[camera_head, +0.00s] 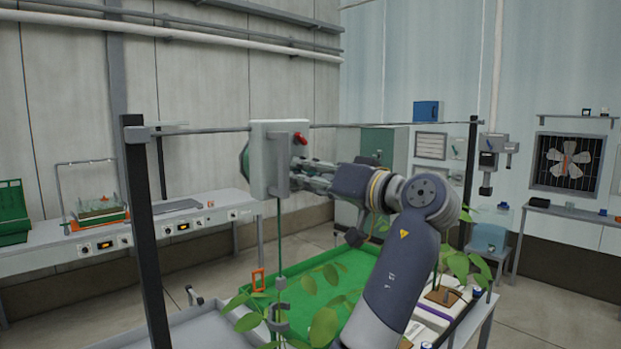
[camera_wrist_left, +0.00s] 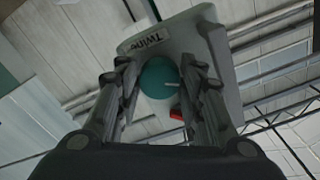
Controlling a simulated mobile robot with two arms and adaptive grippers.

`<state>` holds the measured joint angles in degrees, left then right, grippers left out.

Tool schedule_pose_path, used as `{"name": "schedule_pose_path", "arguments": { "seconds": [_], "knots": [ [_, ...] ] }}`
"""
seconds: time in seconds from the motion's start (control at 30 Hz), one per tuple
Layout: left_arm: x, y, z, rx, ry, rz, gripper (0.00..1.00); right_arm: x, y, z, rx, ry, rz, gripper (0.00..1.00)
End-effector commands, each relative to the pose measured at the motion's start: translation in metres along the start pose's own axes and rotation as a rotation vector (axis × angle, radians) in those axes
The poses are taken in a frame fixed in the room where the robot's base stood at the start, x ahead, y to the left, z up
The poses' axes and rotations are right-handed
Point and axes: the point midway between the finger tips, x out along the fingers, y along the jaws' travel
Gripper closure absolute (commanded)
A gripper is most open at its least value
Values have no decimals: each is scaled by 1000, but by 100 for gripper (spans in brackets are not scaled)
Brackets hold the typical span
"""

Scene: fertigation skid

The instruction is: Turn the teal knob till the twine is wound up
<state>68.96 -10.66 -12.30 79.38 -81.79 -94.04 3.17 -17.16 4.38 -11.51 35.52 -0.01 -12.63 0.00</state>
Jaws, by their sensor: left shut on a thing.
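A grey-white box (camera_head: 266,160) hangs on a horizontal wire; the wrist view shows "Twine" printed on it (camera_wrist_left: 203,35). The teal knob (camera_wrist_left: 159,78) is on its face, between the two fingers of my left gripper (camera_head: 295,176), which is shut on it. In the head view the knob is hidden by the fingers and box. Green twine (camera_head: 279,235) hangs straight down from the box toward a plant with clips. My right gripper is not in view.
A red part (camera_head: 300,138) sits on the box beside my fingers. Dark posts (camera_head: 146,230) hold the wire (camera_head: 375,125). Below are a green tray (camera_head: 345,270) and leafy plants (camera_head: 465,265). A bench (camera_head: 150,228) stands at left.

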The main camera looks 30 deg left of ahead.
Motion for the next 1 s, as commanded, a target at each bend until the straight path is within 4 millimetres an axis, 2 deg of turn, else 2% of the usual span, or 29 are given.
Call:
{"name": "schedule_pose_path", "arguments": {
  "seconds": [0.7, 1.0],
  "knots": [
    [-1, -2, -4, 676, 5, 0, 89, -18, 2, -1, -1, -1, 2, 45],
    [-1, -2, -4, 911, 4, 0, 89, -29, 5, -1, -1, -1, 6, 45]
  ]
}}
